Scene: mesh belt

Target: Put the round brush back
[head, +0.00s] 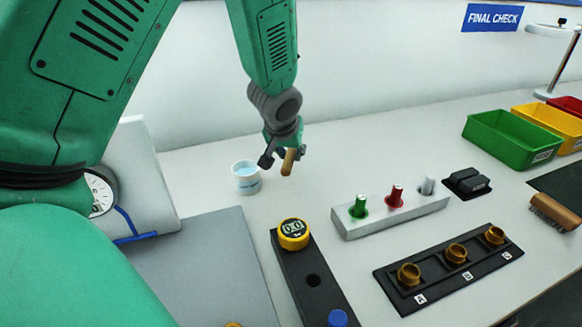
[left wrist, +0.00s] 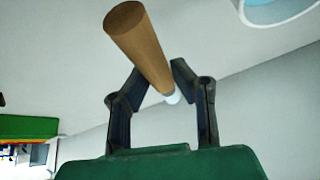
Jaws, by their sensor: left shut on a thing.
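The round brush shows as a brown wooden cylindrical handle (head: 288,162). My left gripper (head: 280,157) is shut on it and holds it above the table, tilted. In the left wrist view the handle (left wrist: 140,45) runs between the two dark fingers (left wrist: 155,88), with a small pale tip at its far end. A white cup (head: 246,186) with light blue inside stands on the table just left of the gripper and apart from the brush. Part of the cup (left wrist: 285,10) shows at the top right of the left wrist view. My right gripper is not in view.
A grey block (head: 385,217) with green, red and white pegs stands right of the gripper. A black strip (head: 430,285) with brass cups is in front. A yellow gauge (head: 293,234) sits on a dark rail. A wooden brush (head: 553,212) and colored bins (head: 505,145) are at right.

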